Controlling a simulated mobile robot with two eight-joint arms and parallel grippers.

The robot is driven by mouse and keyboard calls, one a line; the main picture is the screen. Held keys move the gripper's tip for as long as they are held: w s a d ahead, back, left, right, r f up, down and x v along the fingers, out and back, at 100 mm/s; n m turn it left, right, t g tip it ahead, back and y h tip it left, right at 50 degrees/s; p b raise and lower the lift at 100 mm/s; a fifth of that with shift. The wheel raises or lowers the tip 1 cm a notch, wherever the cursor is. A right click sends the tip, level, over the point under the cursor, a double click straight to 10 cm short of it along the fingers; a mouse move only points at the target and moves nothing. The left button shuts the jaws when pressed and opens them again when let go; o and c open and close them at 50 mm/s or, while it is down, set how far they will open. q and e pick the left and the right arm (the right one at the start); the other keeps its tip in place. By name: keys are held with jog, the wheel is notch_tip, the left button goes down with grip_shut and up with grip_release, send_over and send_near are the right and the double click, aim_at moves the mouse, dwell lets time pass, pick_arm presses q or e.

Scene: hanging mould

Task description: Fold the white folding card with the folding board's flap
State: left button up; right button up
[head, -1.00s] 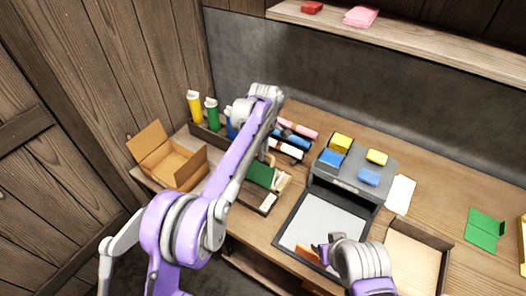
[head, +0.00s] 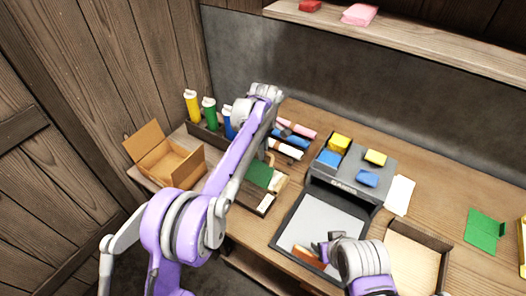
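A white card (head: 399,194) lies flat on the table, right of the grey machine. I cannot tell whether it is the folding card. A small tray (head: 268,207) holding a green piece (head: 259,174) and a tan piece lies left of the machine; I cannot make out a folding board's flap for certain. My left gripper (head: 266,156) points down above the tray's far end, partly hidden by its arm; its opening is unclear. My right gripper (head: 323,248) is low over the dark-framed grey panel (head: 322,222), beside an orange-brown piece (head: 307,257). Its fingers are too small to judge.
The grey machine (head: 350,181) carries yellow and blue blocks. An open cardboard box (head: 168,160), coloured bottles (head: 192,106) and pink, blue and white rolls (head: 285,149) are at the left.

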pick_arm(q)
jog(key=shift+s+f, duration=0.15)
notch_tip(320, 180, up, 11)
jog(key=p, duration=0.1)
dwell(0.4)
dwell(0.9)
